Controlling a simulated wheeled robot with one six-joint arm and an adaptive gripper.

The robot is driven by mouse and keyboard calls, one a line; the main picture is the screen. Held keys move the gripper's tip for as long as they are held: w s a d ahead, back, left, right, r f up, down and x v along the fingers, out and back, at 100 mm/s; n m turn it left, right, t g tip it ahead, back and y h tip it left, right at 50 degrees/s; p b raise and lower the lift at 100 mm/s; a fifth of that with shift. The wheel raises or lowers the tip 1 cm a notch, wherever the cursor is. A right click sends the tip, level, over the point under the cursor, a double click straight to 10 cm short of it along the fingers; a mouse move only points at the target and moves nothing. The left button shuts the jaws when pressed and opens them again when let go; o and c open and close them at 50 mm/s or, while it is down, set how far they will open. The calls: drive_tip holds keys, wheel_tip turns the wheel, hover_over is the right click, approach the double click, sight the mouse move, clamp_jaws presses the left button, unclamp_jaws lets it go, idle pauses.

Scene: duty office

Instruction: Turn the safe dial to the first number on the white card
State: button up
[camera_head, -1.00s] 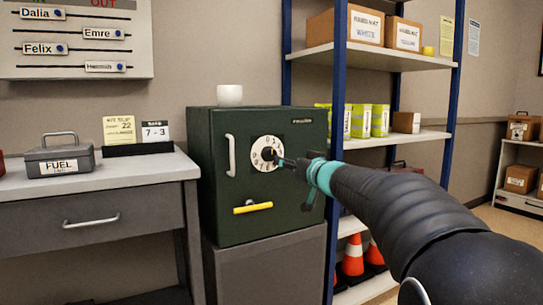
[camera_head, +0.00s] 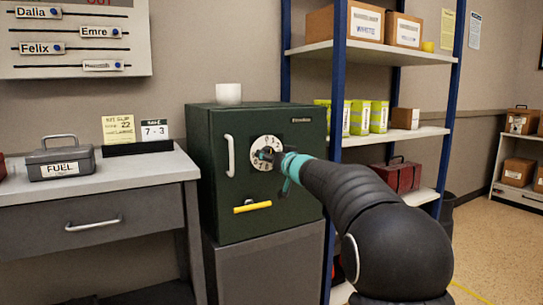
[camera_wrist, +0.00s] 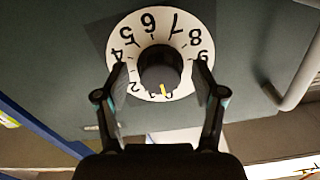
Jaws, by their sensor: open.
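The green safe (camera_head: 225,190) carries a white numbered dial (camera_head: 258,144) with a black centre knob. The dial fills the upper middle of the wrist view (camera_wrist: 150,22), its numbers rotated. The knob (camera_wrist: 158,68) has a yellow mark pointing to the bottom of that picture, by what looks like 0. My gripper (camera_wrist: 160,82) is open, one finger on each side of the knob with gaps visible. In the head view my gripper (camera_head: 267,155) covers part of the dial. The white card (camera_head: 156,131) on the desk reads 7 - 3.
A yellow card (camera_head: 118,129) stands beside the white card. The safe has a pale vertical handle (camera_head: 230,156) and a yellow lever (camera_head: 252,207). Blue-posted shelving (camera_head: 338,100) stands close on the right.

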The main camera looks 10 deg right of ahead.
drive_tip(key=shift+c, duration=0.3)
drive_tip(key=c, duration=1.1)
drive_tip(key=shift+b, duration=0.35)
